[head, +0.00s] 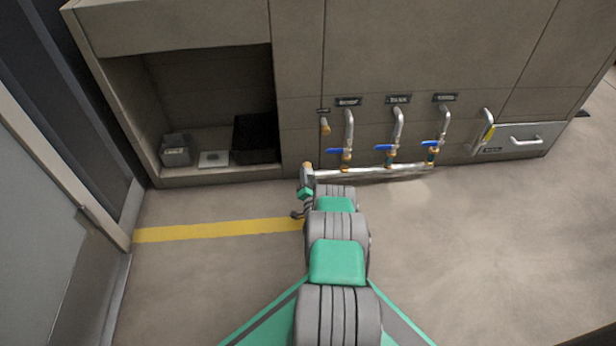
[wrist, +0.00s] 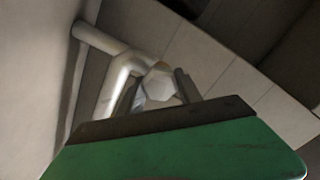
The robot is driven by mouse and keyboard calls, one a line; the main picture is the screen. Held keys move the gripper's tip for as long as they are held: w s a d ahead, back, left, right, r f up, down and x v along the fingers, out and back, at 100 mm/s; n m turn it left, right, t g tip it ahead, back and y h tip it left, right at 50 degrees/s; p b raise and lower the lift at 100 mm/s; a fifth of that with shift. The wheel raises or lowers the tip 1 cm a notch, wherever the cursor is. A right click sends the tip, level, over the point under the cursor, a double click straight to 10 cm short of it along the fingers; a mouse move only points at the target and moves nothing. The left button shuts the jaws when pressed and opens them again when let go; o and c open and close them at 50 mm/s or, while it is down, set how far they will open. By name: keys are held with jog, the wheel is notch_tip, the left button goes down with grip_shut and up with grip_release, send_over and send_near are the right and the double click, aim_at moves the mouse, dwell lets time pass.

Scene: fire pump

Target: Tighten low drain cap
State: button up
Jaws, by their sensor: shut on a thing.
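The drain cap shows in the wrist view as a pale grey hexagonal cap (wrist: 160,86) at the end of a bent metal pipe (wrist: 118,78). My gripper (wrist: 163,92) is around it, one finger on each side, shut on the cap. In the head view my gripper (head: 305,187) is low, at the left end of the horizontal silver pipe (head: 375,172) in front of the cabinet. The cap itself cannot be made out clearly there; my gripper and wrist cover that spot.
Three pipes with blue valve handles (head: 390,148) rise above the horizontal pipe. A yellow-marked lever (head: 489,132) is further right. An open cabinet recess (head: 205,95) on the left holds a black bin (head: 255,138) and a grey box (head: 176,150). The floor to the right is clear.

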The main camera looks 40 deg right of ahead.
jog(key=m, duration=0.3)
jog(key=shift+m, duration=0.3)
jog(key=m, duration=0.4)
jog(key=shift+m, duration=0.3)
jog(key=m, duration=0.3)
jog(key=shift+m, duration=2.1)
jog(key=o, duration=1.4)
jog(key=shift+c, duration=0.2)
